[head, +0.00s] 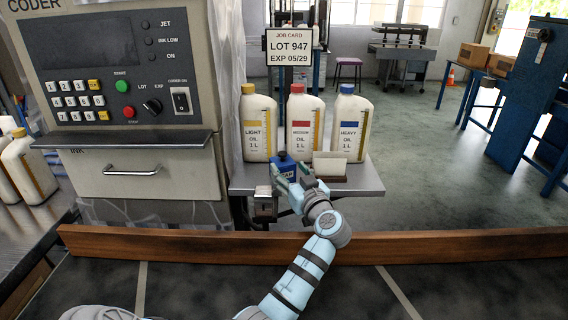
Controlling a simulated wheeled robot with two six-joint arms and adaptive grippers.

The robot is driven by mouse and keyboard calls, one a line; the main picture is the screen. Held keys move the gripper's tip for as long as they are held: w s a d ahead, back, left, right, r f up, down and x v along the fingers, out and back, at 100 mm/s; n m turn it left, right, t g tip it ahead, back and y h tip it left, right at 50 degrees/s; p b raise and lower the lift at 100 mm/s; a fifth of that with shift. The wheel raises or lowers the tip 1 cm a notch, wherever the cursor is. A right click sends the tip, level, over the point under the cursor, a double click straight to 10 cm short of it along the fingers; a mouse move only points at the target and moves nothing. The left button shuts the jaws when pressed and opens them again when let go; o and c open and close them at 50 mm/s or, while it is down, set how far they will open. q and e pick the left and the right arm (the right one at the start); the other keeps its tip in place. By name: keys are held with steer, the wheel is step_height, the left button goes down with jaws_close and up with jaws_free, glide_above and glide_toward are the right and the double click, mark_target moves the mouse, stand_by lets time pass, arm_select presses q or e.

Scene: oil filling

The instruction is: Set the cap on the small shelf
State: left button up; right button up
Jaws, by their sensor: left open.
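A narrow grey ledge (120,140) juts from the coder machine at left. My right gripper is not in view.
A small card holder (329,169) stands right of the gripper. A job card sign (289,47) rises behind the bottles. A wooden rail (430,245) crosses in front. The ledge under the coder's panel looks bare. More white bottles (27,170) stand at far left.

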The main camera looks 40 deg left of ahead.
arm_select(q)
steer(key=v, duration=0.7)
